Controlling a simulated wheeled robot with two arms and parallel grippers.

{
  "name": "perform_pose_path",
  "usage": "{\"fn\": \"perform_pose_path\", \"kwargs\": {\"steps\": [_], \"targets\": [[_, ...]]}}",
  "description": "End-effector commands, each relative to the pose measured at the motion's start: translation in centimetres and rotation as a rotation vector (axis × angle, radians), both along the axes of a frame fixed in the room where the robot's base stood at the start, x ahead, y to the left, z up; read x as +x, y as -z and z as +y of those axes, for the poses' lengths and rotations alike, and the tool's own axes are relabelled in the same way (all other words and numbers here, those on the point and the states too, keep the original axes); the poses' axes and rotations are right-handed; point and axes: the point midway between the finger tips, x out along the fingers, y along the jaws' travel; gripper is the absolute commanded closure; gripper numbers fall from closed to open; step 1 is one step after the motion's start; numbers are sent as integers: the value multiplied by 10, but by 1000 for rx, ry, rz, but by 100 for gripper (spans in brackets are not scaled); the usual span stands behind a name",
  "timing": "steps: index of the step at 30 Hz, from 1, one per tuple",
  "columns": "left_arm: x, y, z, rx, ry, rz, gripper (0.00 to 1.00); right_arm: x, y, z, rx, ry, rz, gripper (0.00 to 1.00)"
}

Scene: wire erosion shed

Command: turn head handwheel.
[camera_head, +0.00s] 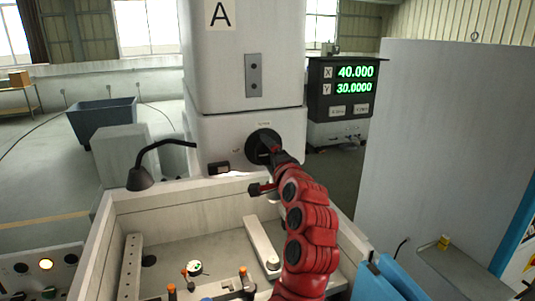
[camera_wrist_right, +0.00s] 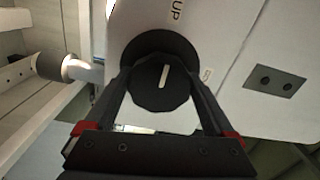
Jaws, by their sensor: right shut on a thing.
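The head handwheel (camera_head: 262,139) is a round black wheel on the front of the white machine head (camera_head: 218,131). In the right wrist view the handwheel (camera_wrist_right: 160,85) shows a black knob with a short pale mark, in front of a wider black disc. My right gripper (camera_head: 271,154) reaches it from the front at the end of the red arm and partly hides it. In the right wrist view the two fingers of my right gripper (camera_wrist_right: 160,92) lie on either side of the knob, shut on it. My left gripper is not in view.
A black lamp (camera_head: 140,178) on a bent arm stands left of the head. Below is the work tank (camera_head: 110,225) with clamps and orange-topped posts. A tall grey panel (camera_head: 430,140) stands at the right.

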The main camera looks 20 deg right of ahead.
Motion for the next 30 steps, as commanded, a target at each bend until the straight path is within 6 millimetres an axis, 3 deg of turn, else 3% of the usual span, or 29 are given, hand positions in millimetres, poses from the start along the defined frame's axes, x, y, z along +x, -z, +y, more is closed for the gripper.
{"fn": "perform_pose_path", "kwargs": {"steps": [1,2,3,16,20,30], "targets": [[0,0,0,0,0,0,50,0,0,0,2,0,1,67],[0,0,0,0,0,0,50,0,0,0,2,0,1,9],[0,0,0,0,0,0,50,0,0,0,2,0,1,2],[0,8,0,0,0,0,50,-10,1,0,-1,1,-4,0],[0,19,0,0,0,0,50,-28,3,0,2,0,-5,0],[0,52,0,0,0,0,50,-95,4,-3,2,0,-6,0]]}}
